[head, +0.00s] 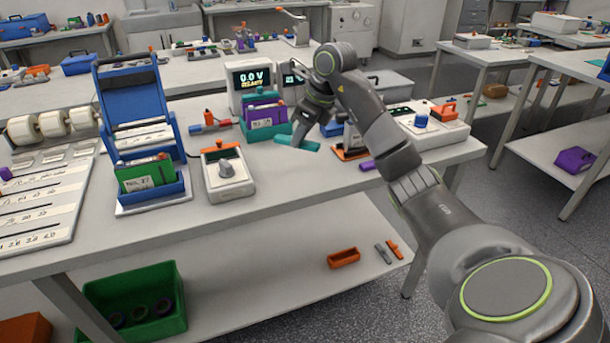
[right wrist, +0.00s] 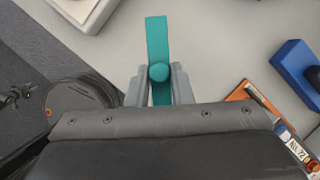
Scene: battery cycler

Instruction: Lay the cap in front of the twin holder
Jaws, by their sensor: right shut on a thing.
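The cap is a flat teal bar with a round knob on top. My right gripper (head: 301,134) is shut on the cap's knob, and the teal bar (head: 297,144) shows beneath the fingers in the head view. In the right wrist view the cap (right wrist: 158,38) sticks out beyond the fingers (right wrist: 159,88). It is low over the table; I cannot tell whether it touches. A teal holder (head: 252,134) with a purple pack (head: 266,116) in it stands just left of the cap, seemingly the twin holder. My left gripper is not in view.
A grey box with a knob (head: 229,178) and a blue holder with a green pack (head: 150,176) stand to the left. Display units (head: 249,80) stand behind. An orange tray (head: 350,153) lies close on the right. The table front (head: 300,185) is clear.

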